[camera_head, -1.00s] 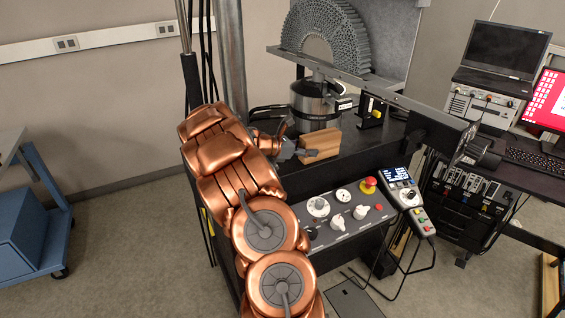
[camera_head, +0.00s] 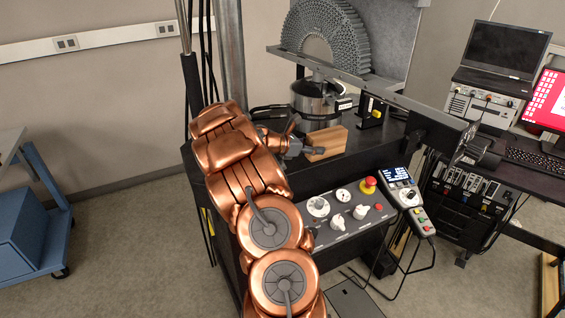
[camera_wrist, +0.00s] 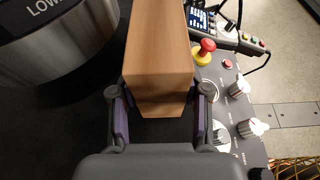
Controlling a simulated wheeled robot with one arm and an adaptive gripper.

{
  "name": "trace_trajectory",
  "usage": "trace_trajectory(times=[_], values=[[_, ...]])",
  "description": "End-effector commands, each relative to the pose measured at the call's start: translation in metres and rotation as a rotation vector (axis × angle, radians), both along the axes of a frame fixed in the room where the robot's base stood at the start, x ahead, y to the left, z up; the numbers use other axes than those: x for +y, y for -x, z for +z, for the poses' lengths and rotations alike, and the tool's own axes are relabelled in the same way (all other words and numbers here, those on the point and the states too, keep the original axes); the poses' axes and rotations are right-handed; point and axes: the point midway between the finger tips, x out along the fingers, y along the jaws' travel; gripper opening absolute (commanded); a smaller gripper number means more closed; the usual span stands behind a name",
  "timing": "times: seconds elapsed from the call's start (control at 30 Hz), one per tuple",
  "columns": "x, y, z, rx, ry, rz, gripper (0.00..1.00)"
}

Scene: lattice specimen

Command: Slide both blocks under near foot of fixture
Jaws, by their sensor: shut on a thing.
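A light-brown wooden block (camera_head: 329,142) lies on the black bench top beside the metal cylinder. In the wrist view the block (camera_wrist: 160,50) extends away between my fingers. My gripper (camera_head: 304,147) is at its left end in the head view. In the wrist view my gripper (camera_wrist: 160,108) is shut on the block, one finger on each side. I cannot make out a second block separately. A grey arched lattice piece (camera_head: 330,38) stands above a long grey bar (camera_head: 350,78) over the cylinder. I cannot tell which part is the fixture's near foot.
The metal cylinder (camera_head: 313,102) stands close behind the block; its lettered side (camera_wrist: 60,50) fills the wrist view's upper left. A control panel (camera_head: 345,213) with knobs and a red button (camera_head: 369,184) lies along the front. A black device (camera_head: 371,112) stands right of the cylinder.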

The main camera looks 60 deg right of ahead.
Motion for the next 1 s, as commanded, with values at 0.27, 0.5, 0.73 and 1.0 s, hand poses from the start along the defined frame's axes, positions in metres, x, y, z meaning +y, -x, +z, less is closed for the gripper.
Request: trace_trajectory(times=[0.27, 0.5, 0.73, 1.0], values=[[-0.012, 0.008, 0.000, 0.000, -0.001, -0.001, 0.27], [-0.021, 0.015, 0.000, -0.001, -0.001, -0.001, 0.27], [-0.031, 0.020, -0.001, -0.002, -0.001, 0.000, 0.27], [-0.041, 0.028, -0.001, -0.002, -0.001, -0.001, 0.27]])
